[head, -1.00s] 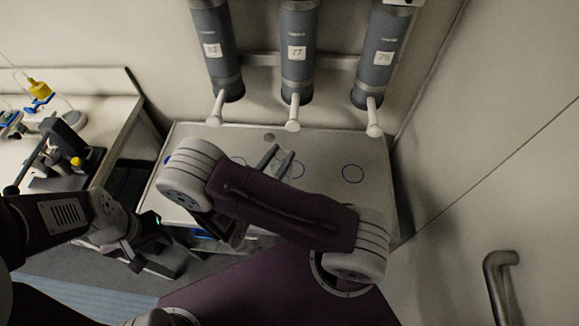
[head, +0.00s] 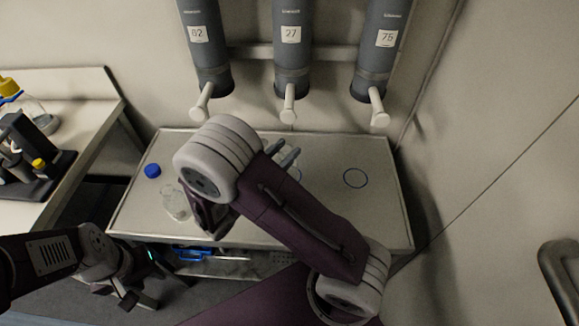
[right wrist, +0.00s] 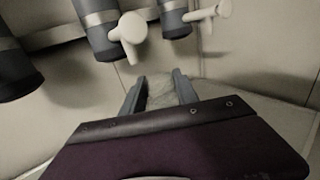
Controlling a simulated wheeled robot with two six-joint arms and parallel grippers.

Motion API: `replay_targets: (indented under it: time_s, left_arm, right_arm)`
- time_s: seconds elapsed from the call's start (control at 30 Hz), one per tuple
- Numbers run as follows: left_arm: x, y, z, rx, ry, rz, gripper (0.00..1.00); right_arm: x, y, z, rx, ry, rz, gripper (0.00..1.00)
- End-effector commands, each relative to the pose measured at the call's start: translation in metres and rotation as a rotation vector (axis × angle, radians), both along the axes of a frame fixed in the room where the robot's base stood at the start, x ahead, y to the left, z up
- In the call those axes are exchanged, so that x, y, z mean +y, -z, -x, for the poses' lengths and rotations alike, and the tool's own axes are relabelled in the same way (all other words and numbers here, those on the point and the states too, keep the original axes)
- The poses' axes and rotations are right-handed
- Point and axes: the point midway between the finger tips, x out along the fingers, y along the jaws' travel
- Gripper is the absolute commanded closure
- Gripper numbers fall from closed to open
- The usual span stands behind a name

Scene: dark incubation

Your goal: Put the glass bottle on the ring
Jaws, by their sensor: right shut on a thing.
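The glass bottle (right wrist: 160,92) is clear and sits between the fingers of my right gripper (right wrist: 157,90) in the right wrist view. My right gripper (head: 284,156) is shut on it above the bench; in the head view my arm hides most of the bottle. A blue ring (head: 355,178) is marked on the right part of the bench top and is bare. Another blue ring (head: 299,174) is partly hidden behind my right gripper. My left gripper (head: 122,294) is low at the left, in front of the bench, away from the bottle; its finger opening is unclear.
A clear glass vessel (head: 174,203) and a blue cap (head: 152,170) are on the left of the bench (head: 390,225). Three grey cylinders with white spouts (head: 289,103) hang above the back edge. A side table (head: 85,95) with lab gear stands left.

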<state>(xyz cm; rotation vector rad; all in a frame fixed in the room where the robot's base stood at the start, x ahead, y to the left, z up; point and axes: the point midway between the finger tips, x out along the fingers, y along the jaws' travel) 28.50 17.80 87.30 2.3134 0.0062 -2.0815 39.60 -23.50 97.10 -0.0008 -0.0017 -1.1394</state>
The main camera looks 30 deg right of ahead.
Motion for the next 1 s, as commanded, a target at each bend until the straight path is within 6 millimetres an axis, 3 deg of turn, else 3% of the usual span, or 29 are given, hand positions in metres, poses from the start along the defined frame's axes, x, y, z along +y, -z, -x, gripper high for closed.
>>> replay_targets:
  time_s: [0.1, 0.33, 0.53, 0.77, 1.0]
  left_arm:
    - [0.000, 0.006, 0.000, 0.000, 0.000, 0.000, 0.64]
    - [0.000, 0.010, 0.000, 0.000, 0.000, 0.000, 0.64]
    - [0.000, 0.011, 0.000, 0.000, 0.000, 0.000, 0.64]
    - [0.000, 0.017, 0.000, 0.000, 0.000, 0.000, 0.64]
    - [0.000, 0.017, 0.000, 0.000, 0.000, 0.000, 0.64]
  right_arm:
    - [-0.022, 0.024, -0.027, 0.001, 0.008, 0.000, 1.00]
    - [-0.050, 0.052, -0.067, -0.001, 0.002, 0.000, 1.00]
    - [-0.054, 0.057, -0.074, 0.000, -0.001, 0.000, 1.00]
    - [-0.053, 0.093, -0.074, 0.001, -0.001, 0.000, 1.00]
    - [-0.053, 0.095, -0.074, -0.002, -0.001, -0.001, 1.00]
